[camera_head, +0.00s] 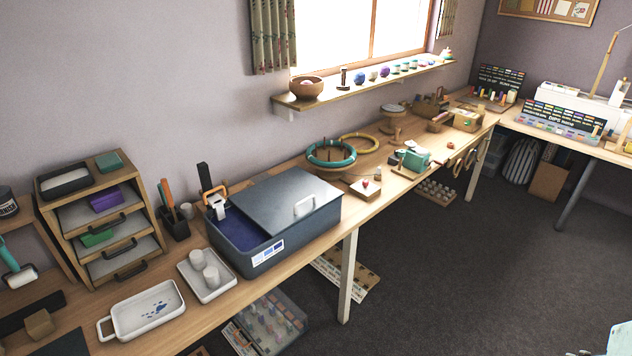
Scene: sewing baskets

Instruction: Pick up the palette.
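A shallow white dish (118,319) with a loop handle on its left side sits on the near left part of the wooden bench, with small blue marks on its inside. It is the thing that looks most like a palette, but I cannot be sure of that. It lies flat and nothing touches it from above.
A white tray (222,289) with two white cups stands right of the dish, beside a dark blue bin (312,232) with a grey lid. A wooden drawer unit (151,212) stands behind. Dark mats and a small tan block (39,324) lie left. The bench's front edge is close.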

